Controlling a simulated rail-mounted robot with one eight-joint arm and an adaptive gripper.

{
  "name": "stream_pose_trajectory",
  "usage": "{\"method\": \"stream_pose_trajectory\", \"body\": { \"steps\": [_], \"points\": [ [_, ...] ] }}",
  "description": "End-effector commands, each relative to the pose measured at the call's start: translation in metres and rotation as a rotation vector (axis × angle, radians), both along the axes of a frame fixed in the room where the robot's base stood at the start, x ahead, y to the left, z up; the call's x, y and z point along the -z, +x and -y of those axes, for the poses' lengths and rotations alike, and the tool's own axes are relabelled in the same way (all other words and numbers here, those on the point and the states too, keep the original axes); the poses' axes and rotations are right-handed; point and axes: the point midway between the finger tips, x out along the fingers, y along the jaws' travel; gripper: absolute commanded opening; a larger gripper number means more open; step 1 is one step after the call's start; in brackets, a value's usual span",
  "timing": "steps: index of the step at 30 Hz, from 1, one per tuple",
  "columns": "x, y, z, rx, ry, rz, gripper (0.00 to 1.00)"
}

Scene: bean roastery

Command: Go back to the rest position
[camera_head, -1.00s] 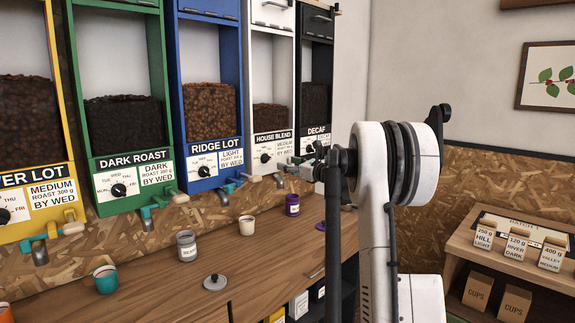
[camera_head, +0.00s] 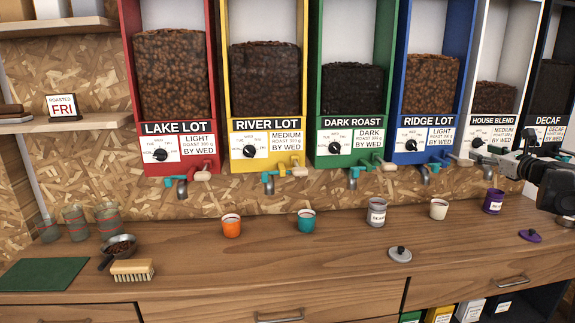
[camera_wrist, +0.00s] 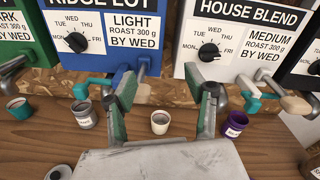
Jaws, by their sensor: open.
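My gripper (camera_wrist: 164,88) is open in the wrist view, its two fingers spread with nothing between them. It points at the lower parts of the blue Ridge Lot dispenser (camera_wrist: 100,40) and the white House Blend dispenser (camera_wrist: 225,45). A cream cup (camera_wrist: 160,123) stands on the counter beyond and below the fingers, apart from them. In the head view my arm's end (camera_head: 535,170) is at the right edge, in front of the House Blend and Decaf dispensers; the fingertips are hard to make out there.
The wooden counter (camera_head: 330,255) holds an orange cup (camera_head: 231,226), teal cup (camera_head: 306,221), grey jar (camera_head: 377,213), purple jar (camera_head: 493,201) and two lids. A scoop (camera_head: 118,248), brush (camera_head: 132,270) and green mat (camera_head: 42,274) lie at left. Dispenser taps jut out above the counter.

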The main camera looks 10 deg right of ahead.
Motion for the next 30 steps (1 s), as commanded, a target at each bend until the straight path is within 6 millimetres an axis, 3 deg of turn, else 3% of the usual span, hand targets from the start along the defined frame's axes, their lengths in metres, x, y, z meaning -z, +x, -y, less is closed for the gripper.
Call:
{"method": "stream_pose_trajectory", "body": {
  "steps": [8,14,21,30],
  "points": [
    [-0.008,0.001,-0.073,-0.079,-0.181,-0.071,0.49],
    [-0.011,-0.012,-0.163,-0.190,-0.425,-0.147,0.49],
    [-0.005,-0.053,-0.276,-0.367,-0.783,-0.223,0.49],
    [0.019,-0.133,-0.388,-0.609,-1.235,-0.267,0.49]
  ]
}}
